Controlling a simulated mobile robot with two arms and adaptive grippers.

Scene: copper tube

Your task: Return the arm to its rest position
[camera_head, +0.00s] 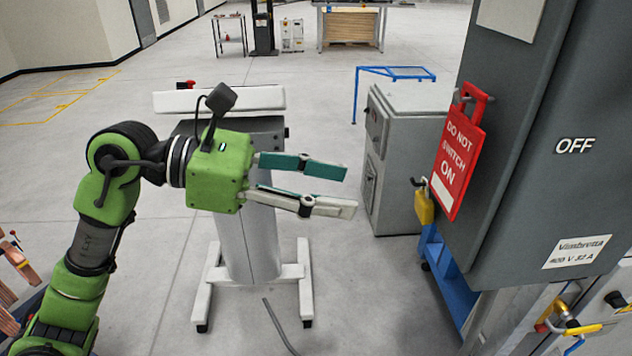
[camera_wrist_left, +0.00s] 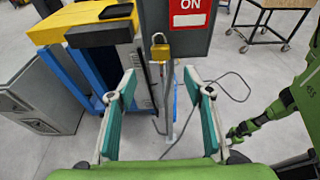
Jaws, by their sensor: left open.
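My left gripper (camera_head: 330,188) is green with teal-padded fingers. It reaches in from the left in the head view and points right. Its fingers are apart with nothing between them. In the left wrist view the two fingers (camera_wrist_left: 163,112) also stand wide apart, with floor and a grey post between them. A red "DO NOT SWITCH ON" tag (camera_head: 459,160) hangs on the dark grey cabinet (camera_head: 530,130), right of the gripper and apart from it. A yellow padlock (camera_head: 424,206) hangs at the tag's lower left.
A grey box (camera_head: 400,160) stands beyond the fingertips, beside a blue frame (camera_head: 398,73). A grey wheeled stand (camera_head: 250,245) is behind and below my gripper. Copper parts (camera_head: 22,265) lie at the lower left. A cable (camera_wrist_left: 215,95) lies on the floor. Open floor is at the upper left.

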